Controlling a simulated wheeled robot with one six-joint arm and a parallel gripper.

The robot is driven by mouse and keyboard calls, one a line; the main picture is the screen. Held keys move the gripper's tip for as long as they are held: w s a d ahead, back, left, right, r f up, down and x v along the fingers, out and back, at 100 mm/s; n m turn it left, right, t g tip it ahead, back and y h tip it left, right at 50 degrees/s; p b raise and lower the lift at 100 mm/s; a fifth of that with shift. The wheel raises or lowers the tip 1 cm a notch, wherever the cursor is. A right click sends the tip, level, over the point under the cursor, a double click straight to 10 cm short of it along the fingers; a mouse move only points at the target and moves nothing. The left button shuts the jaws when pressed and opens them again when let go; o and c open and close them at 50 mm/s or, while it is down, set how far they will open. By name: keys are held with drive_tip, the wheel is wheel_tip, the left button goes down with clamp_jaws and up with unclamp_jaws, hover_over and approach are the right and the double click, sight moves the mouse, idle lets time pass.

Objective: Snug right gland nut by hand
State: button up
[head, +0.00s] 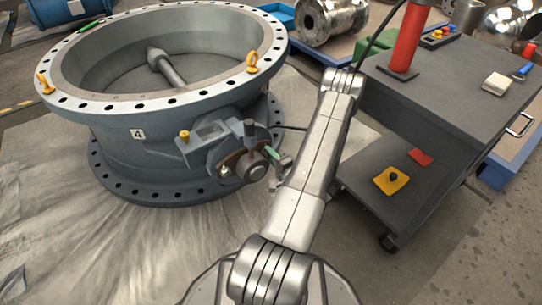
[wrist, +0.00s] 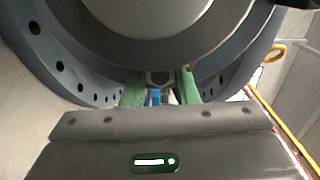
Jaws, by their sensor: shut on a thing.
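The large grey butterfly valve (head: 130,150), marked 4, stands on a pale sheet. On its near side is a brownish gland plate (head: 236,160) around a round shaft end (head: 252,169). The left gland nut (head: 224,171) shows at the plate's left. My gripper (head: 270,154) reaches the plate's right side, its green finger covering the right gland nut there. In the wrist view my gripper (wrist: 159,84) has green fingers on both sides of the grey right gland nut (wrist: 158,77), shut on it. A small blue piece (wrist: 155,97) shows below the nut; I cannot tell what it is.
A dark grey cart (head: 450,90) stands to the right, with a red cylinder (head: 408,38) on top and a yellow piece (head: 391,180) on its lower shelf. A yellow-topped post (head: 184,135) and a dark upright stub (head: 250,130) stand close to the gland. Open sheet lies front left.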

drive_tip(key=shift+m, duration=4.5)
drive_tip(key=o, duration=1)
